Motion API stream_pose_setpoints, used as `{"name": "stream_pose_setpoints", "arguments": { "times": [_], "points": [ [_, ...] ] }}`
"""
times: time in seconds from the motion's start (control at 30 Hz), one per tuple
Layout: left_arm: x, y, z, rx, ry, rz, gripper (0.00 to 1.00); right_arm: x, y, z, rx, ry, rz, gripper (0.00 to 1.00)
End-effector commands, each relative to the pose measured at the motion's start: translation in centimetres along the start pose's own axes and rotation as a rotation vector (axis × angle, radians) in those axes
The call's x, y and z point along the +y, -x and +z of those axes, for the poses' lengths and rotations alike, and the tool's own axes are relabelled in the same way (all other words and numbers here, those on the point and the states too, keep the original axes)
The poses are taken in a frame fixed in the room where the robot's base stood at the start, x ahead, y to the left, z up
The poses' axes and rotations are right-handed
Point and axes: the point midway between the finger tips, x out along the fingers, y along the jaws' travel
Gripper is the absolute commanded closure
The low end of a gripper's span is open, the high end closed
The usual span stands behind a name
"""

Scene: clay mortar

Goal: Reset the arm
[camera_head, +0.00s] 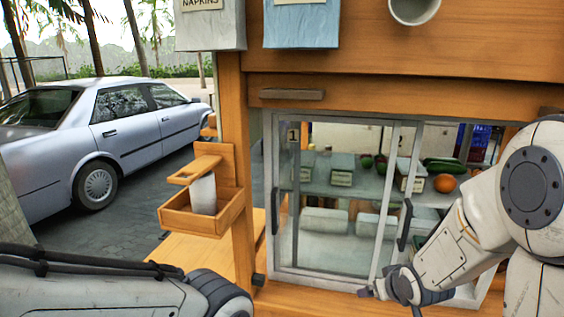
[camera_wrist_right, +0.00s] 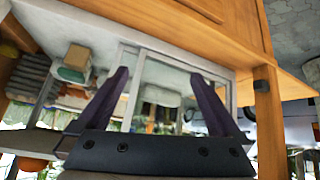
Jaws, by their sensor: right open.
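My right arm (camera_head: 465,245) comes in from the right in the head view, bent in front of the sliding glass window (camera_head: 335,225). My right gripper (camera_head: 372,289) is low at the front of the window, near its lower frame. In the right wrist view its two dark fingers (camera_wrist_right: 158,76) stand wide apart with nothing between them. My left arm (camera_head: 110,290) lies across the lower left of the head view. Its gripper is not seen.
Dark handles (camera_head: 405,225) sit on the window frames. Behind the glass are shelves with vegetables and an orange item (camera_head: 445,183). A wooden holder (camera_head: 203,205) hangs left of the window. A silver car (camera_head: 105,135) is parked outside at left.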

Motion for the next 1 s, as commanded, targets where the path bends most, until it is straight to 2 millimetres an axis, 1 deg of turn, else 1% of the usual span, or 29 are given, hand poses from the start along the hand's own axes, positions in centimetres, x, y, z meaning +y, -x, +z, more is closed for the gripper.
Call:
{"name": "stream_pose_setpoints", "arguments": {
  "times": [0.03,0.07,0.1,0.17,0.2,0.27,0.3,0.4,0.5,0.6,0.7,1.0],
  "points": [
    [0.0,0.0,0.0,0.0,0.0,0.0,0.5,-3.6,1.7,0.2,-0.046,0.052,-0.041,0.0],
    [0.0,0.0,0.0,0.0,0.0,0.0,0.5,-5.4,2.6,0.7,-0.082,0.074,-0.06,0.0],
    [0.0,0.0,0.0,0.0,0.0,0.0,0.5,-7.6,4.0,1.6,-0.13,0.106,-0.087,0.0],
    [0.0,0.0,0.0,0.0,0.0,0.0,0.5,-10.8,6.3,3.2,-0.205,0.158,-0.136,0.0],
    [0.0,0.0,0.0,0.0,0.0,0.0,0.5,-12.7,8.1,4.5,-0.255,0.193,-0.167,0.0],
    [0.0,0.0,0.0,0.0,0.0,0.0,0.5,-15.1,10.7,6.6,-0.328,0.246,-0.212,0.0],
    [0.0,0.0,0.0,0.0,0.0,0.0,0.5,-16.4,12.4,8.0,-0.374,0.282,-0.241,0.0],
    [0.0,0.0,0.0,0.0,0.0,0.0,0.5,-18.6,16.3,11.3,-0.477,0.364,-0.302,0.0],
    [0.0,0.0,0.0,0.0,0.0,0.0,0.5,-19.5,19.1,13.7,-0.551,0.426,-0.343,0.0],
    [0.0,0.0,0.0,0.0,0.0,0.0,0.5,-19.9,20.6,15.0,-0.593,0.46,-0.364,0.0],
    [0.0,0.0,0.0,0.0,0.0,0.0,0.5,-19.9,21.1,15.4,-0.61,0.47,-0.369,0.0],
    [0.0,0.0,0.0,0.0,0.0,0.0,0.5,-19.9,21.0,15.4,-0.609,0.468,-0.368,0.0]
  ]
}}
